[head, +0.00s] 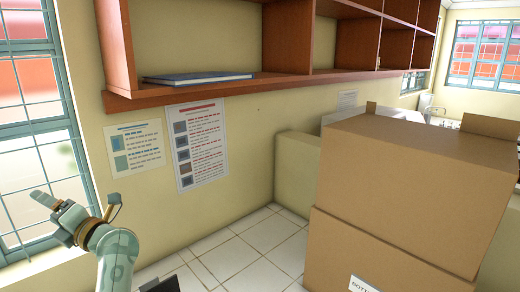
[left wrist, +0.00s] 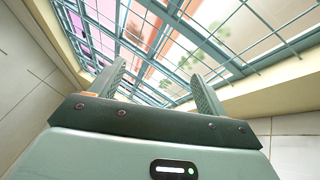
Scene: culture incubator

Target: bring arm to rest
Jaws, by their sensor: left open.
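My left arm comes in at the lower left of the head view, and its gripper (head: 42,199) is raised in front of the barred window. In the left wrist view the two fingers of this gripper (left wrist: 160,78) stand apart with nothing between them. The window bars lie beyond the fingertips; I cannot tell how far. My right gripper is in neither view.
A barred window (head: 28,105) is at left. A brown wall shelf (head: 205,90) holds a blue book (head: 200,78). Two posters (head: 200,145) hang below. Stacked cardboard boxes (head: 400,190) stand at right.

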